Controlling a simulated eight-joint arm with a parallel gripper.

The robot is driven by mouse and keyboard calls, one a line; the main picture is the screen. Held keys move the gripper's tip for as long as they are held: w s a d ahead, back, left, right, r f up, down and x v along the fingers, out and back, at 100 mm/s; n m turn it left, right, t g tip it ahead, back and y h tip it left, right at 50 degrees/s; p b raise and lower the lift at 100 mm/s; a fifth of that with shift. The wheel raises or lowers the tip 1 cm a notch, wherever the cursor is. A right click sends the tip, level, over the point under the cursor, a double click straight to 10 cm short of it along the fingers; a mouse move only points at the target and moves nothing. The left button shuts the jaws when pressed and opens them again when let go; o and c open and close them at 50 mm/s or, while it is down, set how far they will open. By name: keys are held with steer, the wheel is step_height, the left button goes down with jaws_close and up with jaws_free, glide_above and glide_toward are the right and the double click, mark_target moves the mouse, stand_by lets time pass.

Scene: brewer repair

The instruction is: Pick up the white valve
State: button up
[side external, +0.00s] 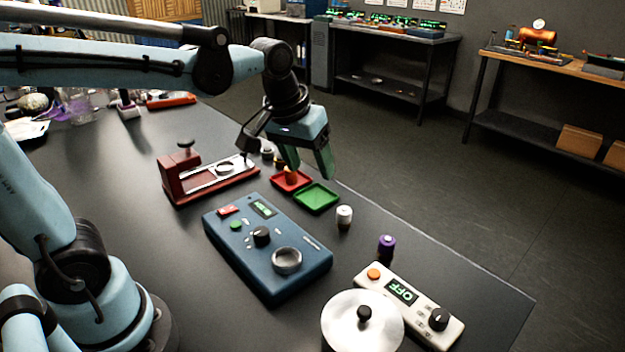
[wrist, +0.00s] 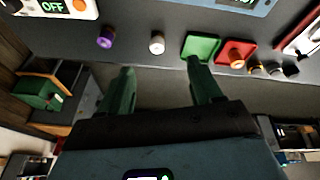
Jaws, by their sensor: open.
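The white valve (side external: 344,216) is a small upright cylinder with a darker base. It stands on the black table right of the green tray. In the wrist view the white valve (wrist: 157,43) lies ahead of my fingertips, sideways between the two fingers. My gripper (side external: 310,166) has green fingers, is open and empty, and hangs above the table near the trays. In the wrist view my gripper (wrist: 160,66) shows a wide gap between its fingers, apart from the valve.
The green tray (side external: 332,206) and the red tray (side external: 276,181), which holds an orange piece, are left of the valve. A purple cylinder (side external: 387,245) stands to its right. The blue device (side external: 285,283) and a white OFF panel (side external: 420,318) are nearer. The table's far edge is close behind the valve.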

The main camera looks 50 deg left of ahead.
steer(key=w+d+f+n+g, duration=0.1)
steer(key=w+f+n+g, duration=0.2)
steer(key=w, duration=0.6)
glide_above(344, 210)
steer(key=shift+n+g, duration=0.4)
steer(key=f, duration=0.8)
steer(key=shift+d, duration=0.35)
steer(key=shift+a+f, duration=0.15)
steer(key=shift+f, duration=1.2)
steer(key=shift+a+f, duration=0.15)
steer(key=shift+f, duration=1.15)
jaws_close()
